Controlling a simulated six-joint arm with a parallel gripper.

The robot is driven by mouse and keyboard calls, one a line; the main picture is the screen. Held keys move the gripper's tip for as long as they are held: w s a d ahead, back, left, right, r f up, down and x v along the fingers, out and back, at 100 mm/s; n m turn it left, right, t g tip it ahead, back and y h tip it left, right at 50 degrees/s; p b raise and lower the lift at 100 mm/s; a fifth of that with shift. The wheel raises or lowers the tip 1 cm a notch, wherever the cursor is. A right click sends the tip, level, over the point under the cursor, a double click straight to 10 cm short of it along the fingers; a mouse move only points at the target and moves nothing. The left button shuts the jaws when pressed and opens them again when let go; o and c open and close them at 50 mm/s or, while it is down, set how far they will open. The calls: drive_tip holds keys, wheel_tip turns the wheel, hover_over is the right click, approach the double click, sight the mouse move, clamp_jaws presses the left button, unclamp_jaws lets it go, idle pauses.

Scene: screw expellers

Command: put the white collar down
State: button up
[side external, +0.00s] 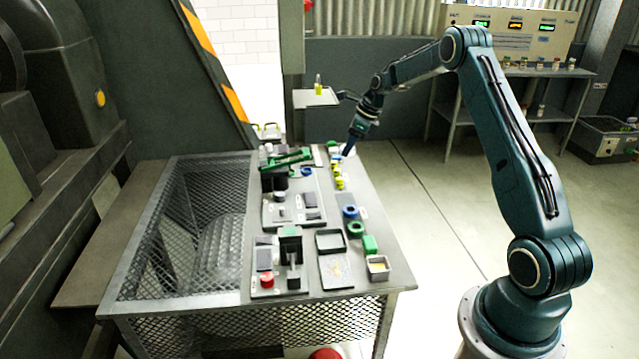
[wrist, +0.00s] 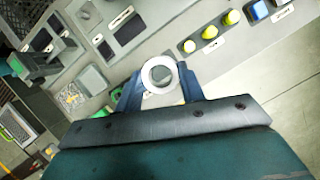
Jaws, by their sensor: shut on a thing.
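The white collar (wrist: 147,76) is a ring with a round hole. In the wrist view it sits between the two blue fingers of my gripper (wrist: 160,88), which is shut on it. In the side external view my gripper (side external: 348,151) is over the far right part of the bench, and the collar is too small there to make out clearly. In the wrist view, the bench top with its stations lies beyond the collar. I cannot tell how high the collar is above the bench.
Yellow pieces (wrist: 209,32) stand in a row near the bench edge, with a blue block (wrist: 258,10) beyond them. In the side external view, blue (side external: 350,211) and green (side external: 355,229) rings, an open dark tray (side external: 330,233) and a small bin (side external: 378,264) occupy the near right side.

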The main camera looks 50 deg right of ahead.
sight(343, 198)
wheel_tip(343, 198, down, 16)
drive_tip(key=shift+f, duration=0.1)
idle(0.8)
drive_tip(key=shift+f, duration=0.1)
drive_tip(key=o, duration=1)
drive_tip(key=shift+o, duration=0.2)
drive_tip(key=v, duration=1.2)
